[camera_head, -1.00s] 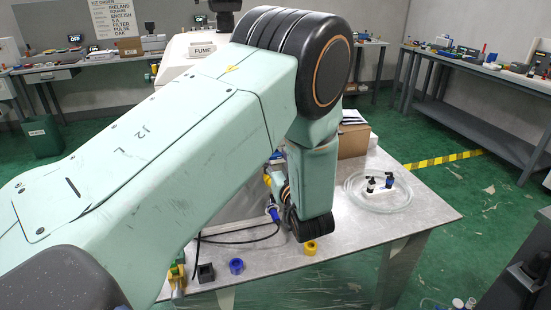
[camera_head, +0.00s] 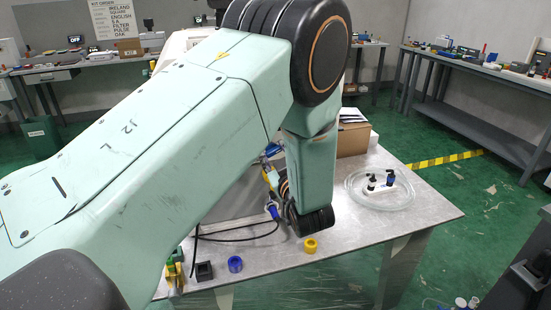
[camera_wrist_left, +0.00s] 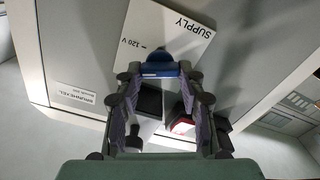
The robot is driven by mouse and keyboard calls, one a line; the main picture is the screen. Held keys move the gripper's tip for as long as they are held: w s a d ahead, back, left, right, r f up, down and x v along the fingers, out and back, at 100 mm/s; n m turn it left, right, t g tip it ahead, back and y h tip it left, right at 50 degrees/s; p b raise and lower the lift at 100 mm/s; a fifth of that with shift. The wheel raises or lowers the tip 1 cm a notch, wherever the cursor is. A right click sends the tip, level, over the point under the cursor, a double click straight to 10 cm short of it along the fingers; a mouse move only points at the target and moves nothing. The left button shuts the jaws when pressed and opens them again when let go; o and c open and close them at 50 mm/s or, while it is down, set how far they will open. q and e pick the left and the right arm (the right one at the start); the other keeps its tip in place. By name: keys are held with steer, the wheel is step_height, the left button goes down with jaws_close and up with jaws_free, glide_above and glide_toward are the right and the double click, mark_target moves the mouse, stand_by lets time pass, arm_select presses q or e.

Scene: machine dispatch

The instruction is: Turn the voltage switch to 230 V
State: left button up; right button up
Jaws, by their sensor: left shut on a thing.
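The voltage switch is a blue knob (camera_wrist_left: 160,69) on a white plate (camera_wrist_left: 185,30) marked SUPPLY and 120 V, which appears upside down in the left wrist view. My left gripper (camera_wrist_left: 160,76) is shut on this knob, one finger on each side. The 230 V mark is not visible. A black socket (camera_wrist_left: 150,100) and a red-lit switch (camera_wrist_left: 182,125) show between the fingers on the grey machine housing (camera_wrist_left: 70,60). In the head view my left arm hides the knob and most of the gripper. My right gripper is out of view.
On the table (camera_head: 420,212) are a blue ring (camera_head: 235,264), a yellow ring (camera_head: 310,245) and a black block (camera_head: 205,271) along the front edge. A black cable (camera_head: 240,239) lies behind them. A coiled clear tube (camera_head: 360,200) and a cardboard box (camera_head: 353,140) stand right of my arm.

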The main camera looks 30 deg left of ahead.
arm_select(q)
steer(key=n+b, duration=0.2)
steer(key=n, duration=0.2)
steer(key=n+b, duration=0.2)
steer(key=n, duration=0.1)
steer(key=shift+a+f+n+b, duration=0.1)
steer(key=shift+n+b, duration=0.2)
steer(key=shift+b, duration=0.05)
steer(key=n+b, duration=0.3)
steer(key=shift+n, duration=0.4)
steer(key=shift+n+b, duration=1)
steer(key=shift+b, duration=0.05)
steer(key=shift+r, duration=0.2)
steer(key=o, duration=1.2)
steer(key=shift+w+f, duration=0.1)
steer(key=shift+f, duration=0.15)
steer(key=shift+c, duration=0.2)
